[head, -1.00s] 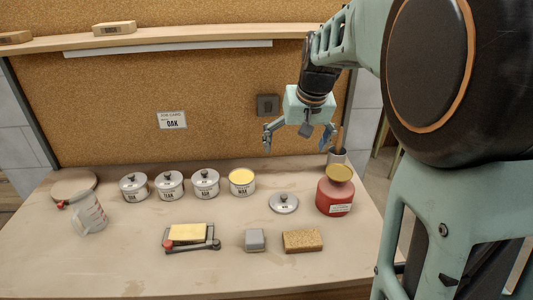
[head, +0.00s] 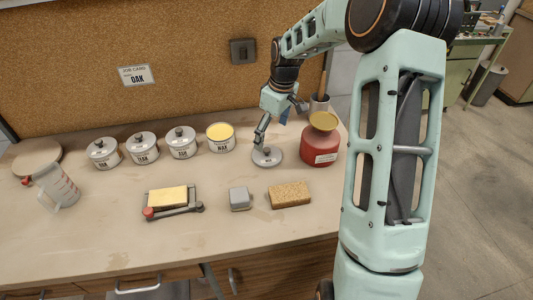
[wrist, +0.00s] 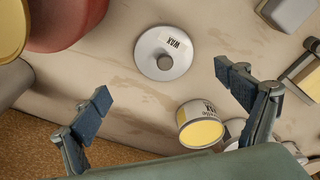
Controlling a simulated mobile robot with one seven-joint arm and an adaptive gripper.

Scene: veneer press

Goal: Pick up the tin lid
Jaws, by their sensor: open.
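The tin lid (head: 266,157) is a round silver disc with a dark knob and a WAX label, lying flat on the bench. It also shows in the wrist view (wrist: 152,62), top centre. My gripper (head: 272,126) is above and just behind the lid in the head view, and one finger overlaps the lid's edge there. In the wrist view my gripper (wrist: 167,95) has its two fingers wide apart and nothing between them. The lidless WAX tin (head: 221,139) with yellow contents stands left of the lid; it shows in the wrist view too (wrist: 202,128).
A red pot (head: 319,148) with a yellow top stands close right of the lid. Three lidded tins, such as the ASH one (head: 181,146), stand in a row at left. A grey block (head: 239,199) and a cork-like block (head: 290,195) lie in front.

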